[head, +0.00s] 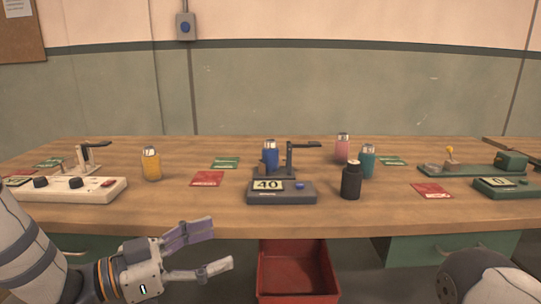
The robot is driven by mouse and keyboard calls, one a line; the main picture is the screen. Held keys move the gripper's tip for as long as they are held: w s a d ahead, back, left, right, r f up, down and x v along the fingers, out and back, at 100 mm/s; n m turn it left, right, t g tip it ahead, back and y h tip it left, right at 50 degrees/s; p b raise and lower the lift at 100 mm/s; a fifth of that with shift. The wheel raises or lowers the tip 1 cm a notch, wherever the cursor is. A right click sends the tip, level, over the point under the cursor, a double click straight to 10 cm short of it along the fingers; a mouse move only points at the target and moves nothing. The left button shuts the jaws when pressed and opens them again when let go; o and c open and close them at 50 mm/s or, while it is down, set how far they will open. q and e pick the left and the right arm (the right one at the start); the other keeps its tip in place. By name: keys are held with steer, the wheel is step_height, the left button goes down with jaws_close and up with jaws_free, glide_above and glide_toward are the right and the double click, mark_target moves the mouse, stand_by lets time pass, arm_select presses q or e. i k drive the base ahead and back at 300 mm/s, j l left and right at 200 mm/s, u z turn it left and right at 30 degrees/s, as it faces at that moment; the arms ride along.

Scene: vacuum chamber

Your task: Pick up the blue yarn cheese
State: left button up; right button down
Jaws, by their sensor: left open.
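The blue yarn cheese (270,154) is a small upright blue cylinder with a pale top. It stands near the middle of the wooden table, at a dark stand with a black lever (300,146). A grey box with a display reading 40 (281,193) is in front of it and may hide its base. My left gripper (219,246) is open and empty, in front of the table's near edge, to the left of and nearer than the blue cheese. My right gripper is out of view; only part of my right arm shows at the lower right.
A black cylinder (351,181), a teal one (367,161) and a pink one (342,147) stand right of the blue cheese. A yellow one (151,163) stands left. A red bin (298,284) is below the table edge. Red card (207,178) lies flat.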

mark_target(269, 152)
steer(key=i, duration=1.4)
